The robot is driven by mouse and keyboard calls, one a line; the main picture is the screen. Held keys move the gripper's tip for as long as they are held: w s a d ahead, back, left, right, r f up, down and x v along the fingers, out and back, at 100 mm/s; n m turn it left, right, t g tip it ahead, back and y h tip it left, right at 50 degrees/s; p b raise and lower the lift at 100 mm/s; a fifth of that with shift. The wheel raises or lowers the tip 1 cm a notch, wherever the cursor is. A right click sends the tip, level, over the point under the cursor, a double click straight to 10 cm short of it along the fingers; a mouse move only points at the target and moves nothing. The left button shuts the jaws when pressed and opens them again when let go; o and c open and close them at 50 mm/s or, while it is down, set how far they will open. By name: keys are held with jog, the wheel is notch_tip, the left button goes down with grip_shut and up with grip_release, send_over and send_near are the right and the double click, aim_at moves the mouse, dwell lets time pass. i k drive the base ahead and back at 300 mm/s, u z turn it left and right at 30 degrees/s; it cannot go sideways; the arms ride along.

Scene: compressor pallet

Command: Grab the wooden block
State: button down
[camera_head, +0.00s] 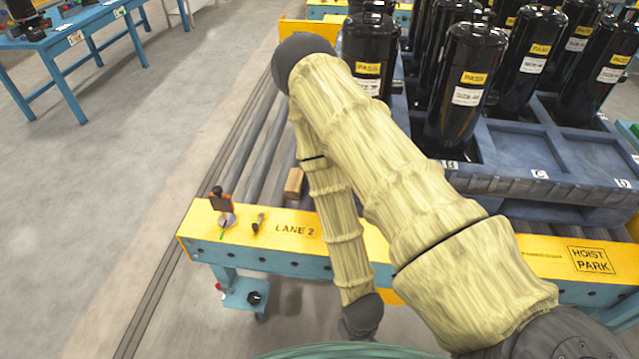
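The wooden block (294,184) is a small tan-brown piece. It lies on the grey rollers of the conveyor just behind the yellow front rail marked LANE 2. My forearm passes close to its right side in the picture; I cannot tell whether its right end is partly covered. My arm folds at the elbow and comes down in front of the rail, ending in a dark wrist joint near the bottom middle. My gripper's fingers do not show, so its opening is hidden.
A blue pallet (500,185) with several black compressors (466,85) stands on the conveyor at right. The yellow rail (265,229) carries an orange-and-black device (221,201) and a small dark handle (258,222). Floor is clear at left, before a blue table (75,38).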

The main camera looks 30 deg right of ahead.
aim_at(293, 190)
jog(key=u, duration=0.85)
jog(key=i, duration=0.85)
jog(key=z, duration=1.4)
